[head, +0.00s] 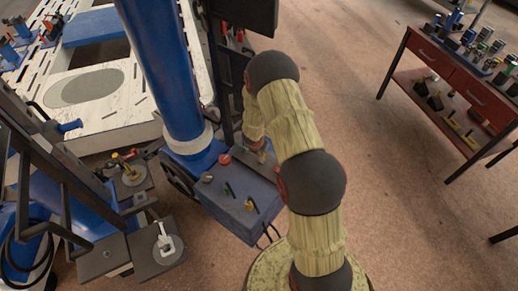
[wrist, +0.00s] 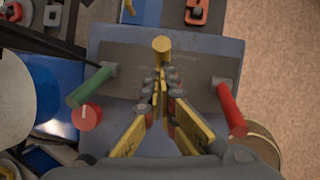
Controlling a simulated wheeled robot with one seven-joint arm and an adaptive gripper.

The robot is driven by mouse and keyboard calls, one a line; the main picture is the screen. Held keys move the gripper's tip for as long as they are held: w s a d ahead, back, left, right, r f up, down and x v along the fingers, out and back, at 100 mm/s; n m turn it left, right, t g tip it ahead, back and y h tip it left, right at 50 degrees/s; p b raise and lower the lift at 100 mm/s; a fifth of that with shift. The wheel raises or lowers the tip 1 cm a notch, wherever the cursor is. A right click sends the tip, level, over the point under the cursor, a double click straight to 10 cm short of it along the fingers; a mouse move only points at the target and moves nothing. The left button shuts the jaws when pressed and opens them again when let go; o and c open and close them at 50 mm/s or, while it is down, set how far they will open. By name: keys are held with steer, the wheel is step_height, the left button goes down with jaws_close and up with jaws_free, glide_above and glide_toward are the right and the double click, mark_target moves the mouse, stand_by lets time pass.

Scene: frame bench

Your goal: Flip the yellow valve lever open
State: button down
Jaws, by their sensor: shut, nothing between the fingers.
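In the wrist view, the yellow valve lever (wrist: 161,50) stands at the top middle of a dark plate, its rounded end towards the camera. A green lever (wrist: 90,88) leans to the left and a red lever (wrist: 230,105) to the right. My gripper (wrist: 160,84) is shut and empty, its fingertips just below the yellow lever in the picture. Whether they touch it I cannot tell. In the head view, my gripper (head: 262,157) is over the blue valve box (head: 233,220), partly hidden by my arm.
A red knob (wrist: 88,117) stands beside the green lever. In the head view, a white slotted bench (head: 100,122) is at the left and a red workbench (head: 450,85) with tools at the right. Open floor (head: 400,190) lies between box and workbench.

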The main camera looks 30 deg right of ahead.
steer(key=shift+w+d+r+p, duration=0.1)
steer(key=shift+d+p, duration=0.2)
steer(key=shift+p, duration=0.2)
steer(key=shift+w+d+p, duration=0.1)
steer(key=shift+d+p, duration=0.2)
steer(key=shift+p, duration=0.2)
steer(key=shift+w+d+p, duration=0.1)
steer(key=shift+d+p, duration=0.15)
steer(key=shift+p, duration=0.05)
